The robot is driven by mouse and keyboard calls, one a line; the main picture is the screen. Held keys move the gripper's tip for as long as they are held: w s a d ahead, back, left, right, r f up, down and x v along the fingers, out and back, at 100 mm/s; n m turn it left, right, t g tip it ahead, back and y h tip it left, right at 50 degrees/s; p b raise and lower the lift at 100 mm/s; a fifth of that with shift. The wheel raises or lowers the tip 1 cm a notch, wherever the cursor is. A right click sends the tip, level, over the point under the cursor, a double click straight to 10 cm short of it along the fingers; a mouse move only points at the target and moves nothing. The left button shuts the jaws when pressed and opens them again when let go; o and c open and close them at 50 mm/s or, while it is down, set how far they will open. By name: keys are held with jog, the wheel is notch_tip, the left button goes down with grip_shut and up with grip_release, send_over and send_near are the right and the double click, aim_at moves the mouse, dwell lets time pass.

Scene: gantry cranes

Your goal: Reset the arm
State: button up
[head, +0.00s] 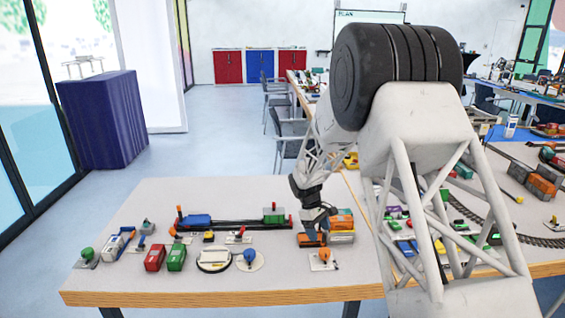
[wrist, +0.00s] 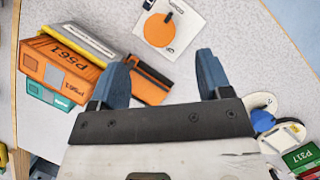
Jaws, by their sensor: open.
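My gripper (wrist: 162,85) is open, with two blue fingers spread apart in the wrist view. In the head view it hangs at the end of my arm (head: 318,228) low over the right part of the near table. A small orange and dark block (wrist: 150,82) lies beside the left finger, partly hidden by it. Orange container blocks marked P561 (wrist: 62,70) lie further left. Nothing shows gripped between the fingers. An orange round knob on a white plate (wrist: 158,28) lies ahead of the fingers; it also shows in the head view (head: 324,256).
The near table (head: 200,290) holds red and green blocks (head: 165,258), a blue knob on a round plate (head: 250,258) and a track with a blue wagon (head: 197,220). Curved track (head: 505,225) and more blocks crowd the right table. The table's front edge strip is clear.

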jog(key=s+d+r+m+t+y, duration=0.1)
jog(key=s+r+m+t+y, duration=0.3)
jog(key=s+r, duration=1.7)
jog(key=s+r+m, duration=0.2)
jog(key=s, duration=1.1)
jog(key=s+r+m+t+h, duration=0.1)
jog(key=s+r+m, duration=0.1)
jog(key=s, duration=1.2)
jog(key=shift+m+t, duration=0.3)
jog(key=shift+m, duration=0.4)
jog(key=shift+a, duration=0.1)
